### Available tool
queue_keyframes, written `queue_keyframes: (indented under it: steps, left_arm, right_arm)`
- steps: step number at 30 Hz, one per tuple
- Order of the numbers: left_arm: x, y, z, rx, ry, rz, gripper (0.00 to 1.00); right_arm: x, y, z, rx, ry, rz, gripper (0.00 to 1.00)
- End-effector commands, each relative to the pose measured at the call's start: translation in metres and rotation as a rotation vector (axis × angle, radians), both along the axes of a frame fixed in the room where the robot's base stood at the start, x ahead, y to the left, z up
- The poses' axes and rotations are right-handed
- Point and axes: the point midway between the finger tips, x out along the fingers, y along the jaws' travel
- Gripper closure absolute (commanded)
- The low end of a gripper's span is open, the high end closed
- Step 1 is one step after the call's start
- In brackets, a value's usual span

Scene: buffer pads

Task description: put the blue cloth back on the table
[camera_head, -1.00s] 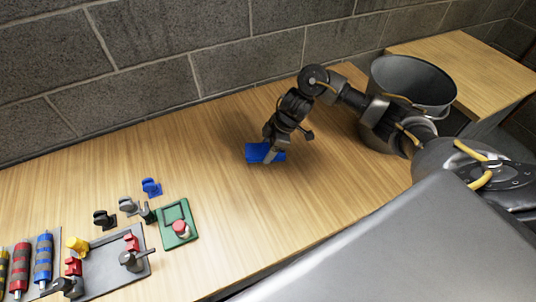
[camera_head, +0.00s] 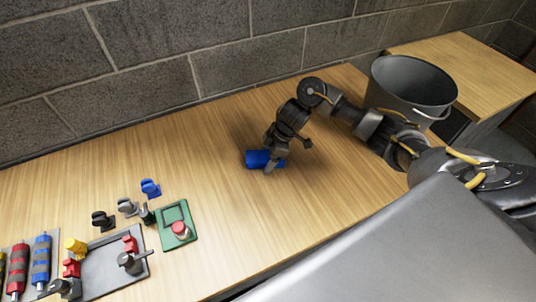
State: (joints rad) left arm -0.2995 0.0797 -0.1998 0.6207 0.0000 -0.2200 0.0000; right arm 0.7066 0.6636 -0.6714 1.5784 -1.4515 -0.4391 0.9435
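The blue cloth (camera_head: 257,159) lies at the middle of the wooden table (camera_head: 225,220), partly hidden by my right gripper. My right gripper (camera_head: 270,166) points down at the cloth, with its fingertips at the cloth's right part. One finger shows in front of the cloth; I cannot tell whether the fingers are closed on it or apart. The cloth appears to be at the table surface. My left gripper is not in view.
A grey metal bucket (camera_head: 412,88) stands at the back right. A green tray (camera_head: 177,225) with a red knob, small clamps, a grey plate (camera_head: 108,268) and striped cylinders (camera_head: 41,262) fill the front left. A block wall stands behind.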

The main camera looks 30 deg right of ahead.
Motion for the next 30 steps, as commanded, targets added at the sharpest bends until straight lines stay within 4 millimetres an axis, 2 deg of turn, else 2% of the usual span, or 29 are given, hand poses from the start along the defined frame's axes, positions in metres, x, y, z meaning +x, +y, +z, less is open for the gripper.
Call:
queue_keyframes:
  steps: [6,10,21,27,30]
  left_arm:
    - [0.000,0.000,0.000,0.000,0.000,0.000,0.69]
    - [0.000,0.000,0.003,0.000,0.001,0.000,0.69]
    - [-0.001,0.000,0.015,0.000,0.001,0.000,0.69]
    - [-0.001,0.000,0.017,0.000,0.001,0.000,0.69]
    - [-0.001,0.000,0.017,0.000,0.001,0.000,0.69]
  right_arm:
    - [0.000,0.000,0.001,0.001,0.000,0.000,0.20]
    - [0.000,-0.002,0.011,-0.001,-0.004,0.002,0.20]
    - [-0.012,-0.029,0.079,-0.003,-0.006,0.002,0.20]
    - [-0.018,-0.039,0.106,-0.001,-0.004,0.001,0.20]
    - [-0.019,-0.041,0.112,-0.001,-0.002,0.000,0.20]
